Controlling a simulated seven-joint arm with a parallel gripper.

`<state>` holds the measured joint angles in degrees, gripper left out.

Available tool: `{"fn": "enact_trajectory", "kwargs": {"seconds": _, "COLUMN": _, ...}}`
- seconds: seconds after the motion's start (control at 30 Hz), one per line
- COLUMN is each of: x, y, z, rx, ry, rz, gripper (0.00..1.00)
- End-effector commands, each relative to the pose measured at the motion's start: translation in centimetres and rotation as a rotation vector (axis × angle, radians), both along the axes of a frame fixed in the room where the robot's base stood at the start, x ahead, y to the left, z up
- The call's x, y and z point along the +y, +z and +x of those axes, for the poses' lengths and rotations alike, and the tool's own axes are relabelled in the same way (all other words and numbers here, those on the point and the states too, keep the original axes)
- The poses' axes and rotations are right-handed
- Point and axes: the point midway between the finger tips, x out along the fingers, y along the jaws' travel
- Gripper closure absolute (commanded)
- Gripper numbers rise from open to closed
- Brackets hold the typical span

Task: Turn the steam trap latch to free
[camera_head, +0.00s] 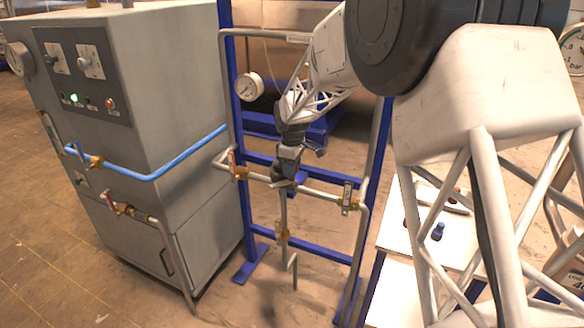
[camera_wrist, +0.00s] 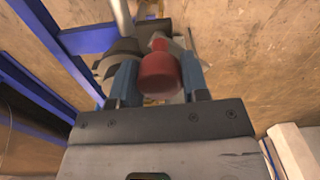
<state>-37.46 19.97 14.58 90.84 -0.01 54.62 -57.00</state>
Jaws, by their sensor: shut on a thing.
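My gripper (camera_head: 288,166) is at the middle of the horizontal pipe (camera_head: 322,194) on the blue frame. In the wrist view my gripper (camera_wrist: 158,68) has its two bluish fingers either side of a part with a round red end (camera_wrist: 160,72) and is shut on it. This part sits where the steam trap latch would be, but its full shape and turn position are hidden by the fingers. Dark rounded pieces (camera_wrist: 118,52) are around the fingertips.
Brass valves with handles sit on the pipe left (camera_head: 238,170) and right (camera_head: 348,197) of my gripper. A gauge (camera_head: 249,87) is up left. A grey cabinet (camera_head: 180,120) with a blue pipe (camera_head: 185,162) stands left. A white table (camera_head: 425,235) is at the right.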

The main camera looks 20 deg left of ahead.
Motion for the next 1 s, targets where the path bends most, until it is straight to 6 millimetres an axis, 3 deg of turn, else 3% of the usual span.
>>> {"fn": "enact_trajectory", "kwargs": {"seconds": 0.6, "x": -0.01, "y": -0.02, "z": 0.02, "rx": 0.0, "ry": 0.553, "rz": 0.0, "gripper": 1.0}}
{"fn": "enact_trajectory", "kwargs": {"seconds": 1.0, "x": -0.02, "y": -0.02, "z": -0.01, "rx": 0.0, "ry": 0.714, "rz": 0.0, "gripper": 1.0}}
